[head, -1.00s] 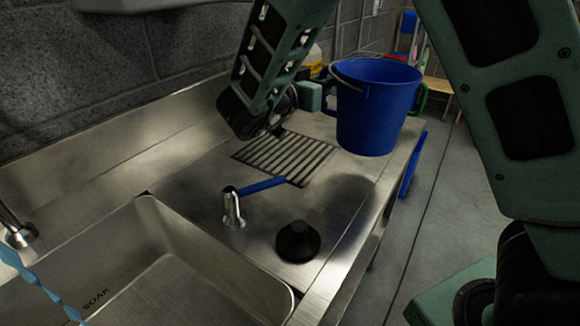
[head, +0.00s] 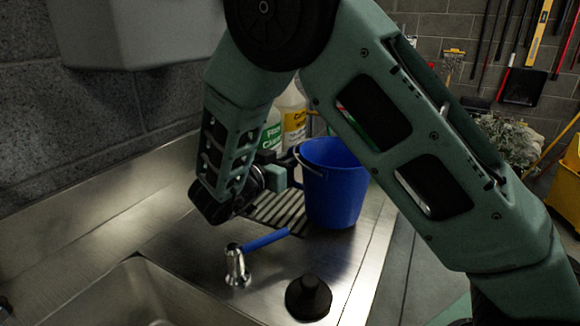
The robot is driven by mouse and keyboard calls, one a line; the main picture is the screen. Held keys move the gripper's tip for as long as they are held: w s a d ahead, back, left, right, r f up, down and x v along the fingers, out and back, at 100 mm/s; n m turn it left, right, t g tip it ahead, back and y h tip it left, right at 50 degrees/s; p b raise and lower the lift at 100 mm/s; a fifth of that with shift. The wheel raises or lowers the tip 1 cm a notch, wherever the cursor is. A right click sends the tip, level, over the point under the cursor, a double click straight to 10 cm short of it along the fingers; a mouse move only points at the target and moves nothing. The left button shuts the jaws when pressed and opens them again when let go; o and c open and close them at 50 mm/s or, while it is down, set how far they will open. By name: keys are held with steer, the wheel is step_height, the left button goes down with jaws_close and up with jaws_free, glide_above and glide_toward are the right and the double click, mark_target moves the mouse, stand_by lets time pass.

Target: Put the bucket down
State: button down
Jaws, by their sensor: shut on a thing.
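The blue bucket (head: 335,187) is upright at the right part of the steel counter (head: 190,250), in the head view. Its base is at or very near the counter top, beside the drain grooves; I cannot tell whether it bears its full weight there. My gripper (head: 290,176) is at the bucket's left side, shut on the bucket near its handle and rim. The fingertips are partly hidden, and my arm covers part of the bucket's right rim.
The sink basin (head: 125,300) is at the lower left. A yellow mop bucket (head: 567,190) is at the far right.

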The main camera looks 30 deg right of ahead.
steer(key=shift+f, duration=0.75)
steer(key=shift+f, duration=0.25)
steer(key=c, duration=1.4)
jaws_free()
